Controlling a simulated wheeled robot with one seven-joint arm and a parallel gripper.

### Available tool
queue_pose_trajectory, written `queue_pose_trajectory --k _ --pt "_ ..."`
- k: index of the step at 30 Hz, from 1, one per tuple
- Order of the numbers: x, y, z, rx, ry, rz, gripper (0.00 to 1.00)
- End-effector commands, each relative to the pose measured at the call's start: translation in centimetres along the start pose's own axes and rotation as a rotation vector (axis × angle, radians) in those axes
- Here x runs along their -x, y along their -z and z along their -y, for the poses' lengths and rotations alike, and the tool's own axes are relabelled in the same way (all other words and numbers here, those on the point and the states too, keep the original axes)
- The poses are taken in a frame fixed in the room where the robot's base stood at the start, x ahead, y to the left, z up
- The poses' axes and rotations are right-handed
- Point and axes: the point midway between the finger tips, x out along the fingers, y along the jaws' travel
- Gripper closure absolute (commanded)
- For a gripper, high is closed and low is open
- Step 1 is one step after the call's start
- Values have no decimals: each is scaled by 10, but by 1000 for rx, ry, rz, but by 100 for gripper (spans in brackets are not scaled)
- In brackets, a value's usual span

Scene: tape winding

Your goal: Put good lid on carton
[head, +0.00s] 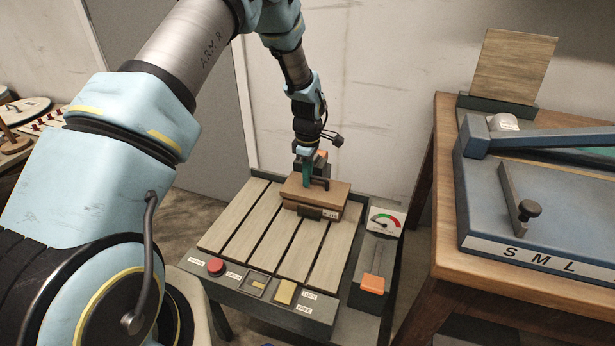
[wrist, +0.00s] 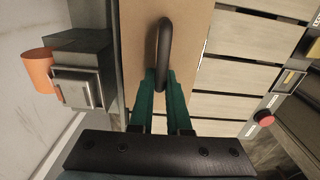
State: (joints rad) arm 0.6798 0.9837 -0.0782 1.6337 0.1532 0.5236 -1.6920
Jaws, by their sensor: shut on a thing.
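The carton (head: 297,206) sits on the slatted table with a brown lid (head: 335,191) over its top. The lid looks seated on the carton or very close to it; I cannot tell if a thin gap is left. In the wrist view the lid (wrist: 194,50) fills the upper middle, with a black loop handle (wrist: 165,38) on it. My gripper (head: 307,184) is above the lid, its teal fingers (wrist: 157,82) shut on the handle. Most of the carton is hidden beneath the lid in the wrist view.
The slatted table (head: 240,222) has free slats around the carton. Its front panel carries a red button (head: 216,266) and switches. A dial gauge (head: 385,221) and an orange block (head: 373,284) are at its right. A wooden bench (head: 446,255) with a blue device (head: 480,200) stands further right.

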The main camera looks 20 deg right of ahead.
Motion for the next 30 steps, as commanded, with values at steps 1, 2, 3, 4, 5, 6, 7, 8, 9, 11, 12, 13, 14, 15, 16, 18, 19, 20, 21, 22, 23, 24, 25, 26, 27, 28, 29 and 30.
queue_pose_trajectory --k 1,2,3,4,5,6,7,8,9,11,12,13,14,15,16,18,19,20,21,22,23,24,25,26,27,28,29,30 --pt "0 0 0 0 0 0 100" --pt "0 0 0 0 0 0 100" --pt "0 0 0 1 0 0 100" --pt "0 0 0 1 0 0 100" --pt "0 0 0 0 0 0 100" --pt "0 0 0 1 0 0 83" --pt "0 0 0 0 0 0 79" --pt "0 0 0 0 0 0 76" --pt "0 0 0 0 0 0 71" --pt "0 0 0 0 0 0 65" --pt "0 0 0 0 0 0 60" --pt "0 0 0 0 0 0 57" --pt "0 0 0 0 0 0 53" --pt "0 0 0 0 0 0 50" --pt "0 0 0 0 0 0 50" --pt "0 0 0 0 0 0 50" --pt "0 0 0 0 0 0 50" --pt "0 0 0 0 0 0 50" --pt "0 0 0 0 0 0 50" --pt "0 0 0 0 0 0 50" --pt "1 0 0 0 0 0 50" --pt "3 0 0 0 -1 0 50" --pt "5 0 0 0 -1 -1 50" --pt "8 0 -1 0 -2 -1 50" --pt "13 0 -1 0 -3 -1 50" --pt "18 0 -1 0 -3 -1 50" --pt "22 0 -1 1 -3 -1 50" --pt "30 0 -1 1 -5 -1 50"
